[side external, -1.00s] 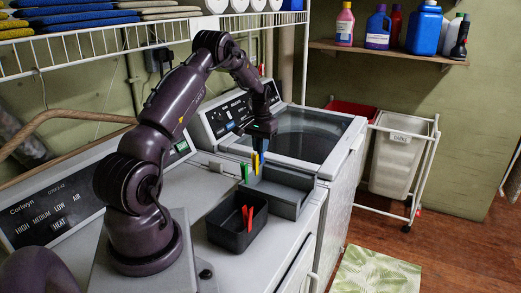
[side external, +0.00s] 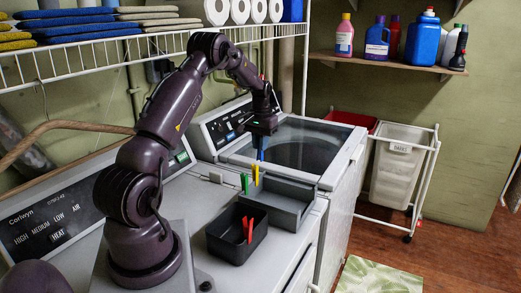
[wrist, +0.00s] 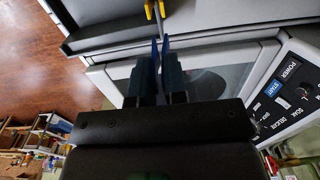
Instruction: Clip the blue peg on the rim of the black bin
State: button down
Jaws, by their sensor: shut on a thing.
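My gripper (side external: 263,129) is shut on the blue peg (side external: 261,154), which points down above the grey tray. In the wrist view, the blue peg (wrist: 160,55) shows between the fingers. The black bin (side external: 222,247) stands on the machine top, in front of the tray and nearer the camera. My gripper is up and behind the bin, well apart from it. Red pegs or a red peg's two legs (side external: 247,230) show at the bin; whether clipped or lying inside I cannot tell.
A yellow peg (side external: 256,175) and a green peg (side external: 244,183) stand at the edge of the grey tray (side external: 290,211), close to my blue peg. A washer with a glass lid (side external: 300,147) is behind. A wire shelf (side external: 90,52) hangs above.

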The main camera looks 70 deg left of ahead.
jog(key=s+d+m, duration=0.3)
jog(key=d+m, duration=0.8)
jog(key=m, duration=0.7)
jog(key=s+d+m, duration=0.3)
jog(key=d+m, duration=0.9)
jog(key=m, duration=0.6)
jog(key=shift+f, duration=3.35)
jog(key=shift+t, duration=0.3)
